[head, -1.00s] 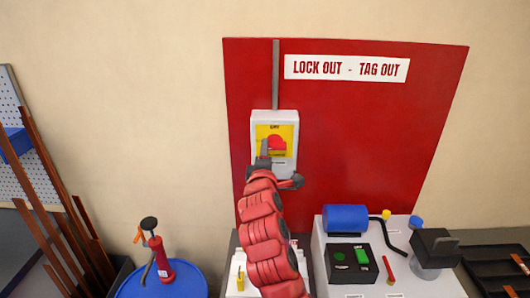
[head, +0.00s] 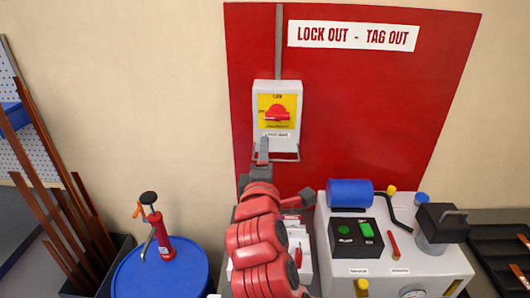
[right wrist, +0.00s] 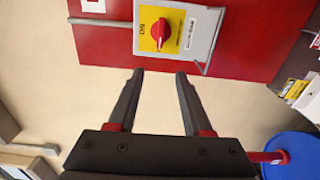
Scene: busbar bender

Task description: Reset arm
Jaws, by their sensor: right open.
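My right arm, red and segmented, reaches up from the bottom middle of the head view. Its gripper (head: 262,152) is just below the switch box. In the right wrist view the gripper (right wrist: 155,75) is open, with nothing between its two dark fingers. The grey switch box (head: 276,140) hangs on the red panel, and its red rotary knob (head: 277,113) sits on a yellow plate. The knob also shows in the right wrist view (right wrist: 160,33), beyond the fingertips and apart from them. My left gripper is in neither view.
A red lock-out board (head: 370,110) covers the wall. A bending machine (head: 330,265) with a blue cylinder (head: 350,193) stands at right. A blue drum (head: 190,268) with a red hand pump (head: 160,232) stands at left, near brown bars (head: 50,190).

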